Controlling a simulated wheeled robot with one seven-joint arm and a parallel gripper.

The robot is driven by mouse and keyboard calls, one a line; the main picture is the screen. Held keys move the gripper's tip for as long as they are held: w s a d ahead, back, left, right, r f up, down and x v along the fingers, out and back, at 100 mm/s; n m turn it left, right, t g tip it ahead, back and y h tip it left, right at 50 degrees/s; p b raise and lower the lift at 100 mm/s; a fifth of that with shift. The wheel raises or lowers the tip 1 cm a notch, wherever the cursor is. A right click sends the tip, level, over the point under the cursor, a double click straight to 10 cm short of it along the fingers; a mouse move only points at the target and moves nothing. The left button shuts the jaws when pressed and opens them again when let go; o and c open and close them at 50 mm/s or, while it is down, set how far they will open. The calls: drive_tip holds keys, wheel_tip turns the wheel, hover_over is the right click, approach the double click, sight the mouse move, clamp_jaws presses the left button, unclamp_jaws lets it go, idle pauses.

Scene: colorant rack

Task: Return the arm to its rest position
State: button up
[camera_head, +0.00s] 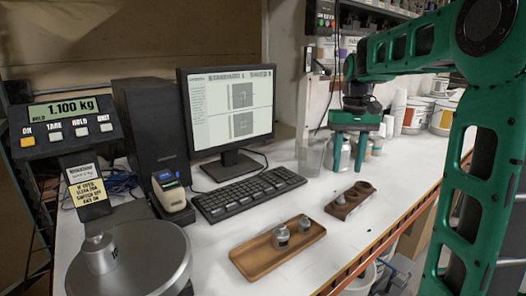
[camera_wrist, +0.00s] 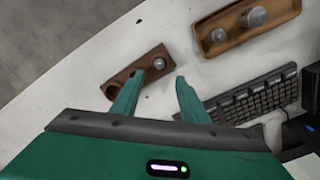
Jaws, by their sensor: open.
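My green arm reaches in from the right in the head view, with its forearm stretched level over the far part of the white bench. My gripper (camera_head: 348,160) hangs pointing down above the bench, to the right of the monitor. Its two green fingers are apart with nothing between them; the wrist view also shows my gripper (camera_wrist: 159,88) open and empty. A dark wooden block (camera_head: 349,202) with holes and a small metal weight lies on the bench nearer the camera. In the wrist view the block (camera_wrist: 118,87) shows just beyond the fingertips.
A wooden tray (camera_head: 257,261) holds two metal weights. A scale pan (camera_head: 130,266) with a weight stands at left, its display (camera_head: 70,107) reading 1.100 kg. A keyboard (camera_head: 248,193), monitor (camera_head: 230,108) and clear container (camera_head: 310,157) stand behind. Paint buckets (camera_head: 417,115) stand near my forearm.

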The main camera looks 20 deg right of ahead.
drive_tip(key=shift+s, duration=0.1)
drive_tip(key=s+a+f+m, duration=0.1)
drive_tip(key=s+f, duration=0.3)
drive_tip(key=s, duration=0.5)
drive_tip(key=s+a+f+m, duration=0.1)
drive_tip(key=s+f, duration=0.3)
drive_tip(key=s, duration=0.5)
drive_tip(key=s+a+f, duration=0.1)
drive_tip(key=s+f, duration=0.3)
drive_tip(key=s, duration=0.6)
drive_tip(key=shift+a+f+m, duration=0.15)
drive_tip(key=shift+f+m, duration=0.15)
drive_tip(key=shift+m, duration=0.1)
drive_tip(key=shift+w, duration=0.2)
drive_tip(key=shift+w+f, duration=0.2)
drive_tip(key=shift+w, duration=0.3)
